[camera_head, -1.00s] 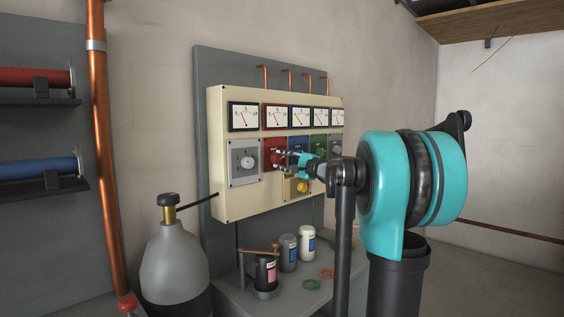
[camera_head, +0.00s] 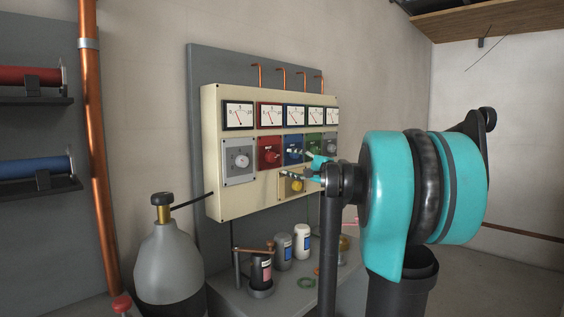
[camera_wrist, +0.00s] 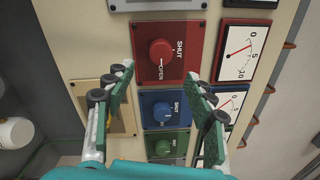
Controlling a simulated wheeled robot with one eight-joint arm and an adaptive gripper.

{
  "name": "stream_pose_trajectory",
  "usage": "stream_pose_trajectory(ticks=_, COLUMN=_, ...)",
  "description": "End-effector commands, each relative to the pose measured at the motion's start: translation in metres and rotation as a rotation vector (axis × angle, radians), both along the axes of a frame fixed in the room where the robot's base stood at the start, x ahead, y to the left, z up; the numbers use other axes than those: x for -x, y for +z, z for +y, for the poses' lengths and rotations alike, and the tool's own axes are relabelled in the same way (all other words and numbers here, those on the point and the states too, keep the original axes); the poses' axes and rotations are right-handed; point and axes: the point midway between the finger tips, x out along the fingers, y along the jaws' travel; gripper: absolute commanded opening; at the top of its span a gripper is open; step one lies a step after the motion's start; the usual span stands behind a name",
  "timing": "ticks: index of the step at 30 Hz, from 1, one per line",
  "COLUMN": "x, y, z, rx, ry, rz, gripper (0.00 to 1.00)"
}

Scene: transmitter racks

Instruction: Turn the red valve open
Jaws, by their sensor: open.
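The red valve (camera_head: 271,156) is a round red knob on a red plate, in the upper row of the cream control panel (camera_head: 238,200). It also shows in the wrist view (camera_wrist: 160,52), with the words SHUT and OPEN on its plate. My gripper (camera_head: 291,164) is open and empty, in front of the panel, slightly right of and below the red knob. In the wrist view my gripper (camera_wrist: 156,75) has its fingers spread wide, with the red knob beyond and between the tips, apart from both.
Blue (camera_wrist: 162,109) and green (camera_wrist: 165,147) knobs sit beside the red one. A yellow knob (camera_head: 297,186) is below. Gauges line the panel top. Bottles (camera_head: 302,242) stand on the bench under it. A grey gas cylinder (camera_head: 168,262) stands at left.

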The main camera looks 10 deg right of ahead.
Motion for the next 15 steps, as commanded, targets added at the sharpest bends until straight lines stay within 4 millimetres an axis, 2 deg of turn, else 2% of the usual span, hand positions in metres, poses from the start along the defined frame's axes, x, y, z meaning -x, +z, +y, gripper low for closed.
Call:
stream_pose_trajectory(ticks=6, x=0.027, y=-0.002, z=-0.02, rx=0.0, ry=-0.002, rz=0.0, gripper=0.55)
stream_pose_trajectory(ticks=15, x=0.036, y=-0.003, z=-0.026, rx=0.0, ry=0.0, rz=0.0, gripper=0.55)
